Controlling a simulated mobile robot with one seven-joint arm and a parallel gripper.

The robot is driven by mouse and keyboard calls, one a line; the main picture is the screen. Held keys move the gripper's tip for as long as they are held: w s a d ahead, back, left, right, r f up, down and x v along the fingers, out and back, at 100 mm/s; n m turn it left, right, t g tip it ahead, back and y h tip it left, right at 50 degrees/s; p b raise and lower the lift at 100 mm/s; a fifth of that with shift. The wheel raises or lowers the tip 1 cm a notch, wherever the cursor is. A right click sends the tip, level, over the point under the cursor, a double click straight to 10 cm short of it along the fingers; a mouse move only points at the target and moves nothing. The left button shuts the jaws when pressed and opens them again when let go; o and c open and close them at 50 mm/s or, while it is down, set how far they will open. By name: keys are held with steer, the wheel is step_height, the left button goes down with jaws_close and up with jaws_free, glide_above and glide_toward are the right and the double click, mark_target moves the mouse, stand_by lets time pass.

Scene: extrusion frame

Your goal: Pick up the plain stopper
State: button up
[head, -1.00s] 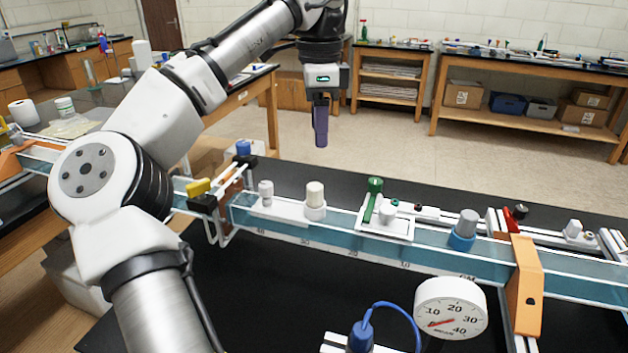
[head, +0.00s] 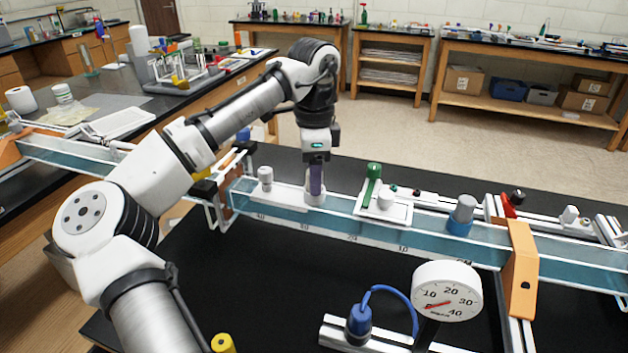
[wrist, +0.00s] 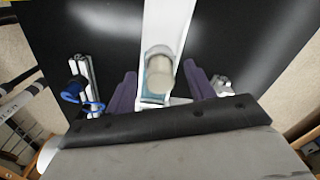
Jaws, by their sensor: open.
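The plain stopper looks like the pale cream cylinder (wrist: 162,76) that shows between my two purple fingers in the wrist view. It stands upright in a pale round seat (head: 315,199) on the blue-sided rail. My gripper (head: 316,180) is open and points straight down over it. In the head view a finger hides most of the stopper. In the wrist view the fingers stand to its left and right, with clear space on both sides. I cannot tell exactly how far down the fingertips reach along it.
A small white knob (head: 265,176) stands on the rail to the left. A green-handled piece (head: 373,180) on a white plate and a grey cylinder in a blue collar (head: 461,216) stand to the right. A round dial (head: 447,290) is in front.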

steer(key=shift+f, duration=0.4)
steer(key=shift+c, duration=0.3)
steer(key=c, duration=1)
steer(key=shift+r, duration=0.15)
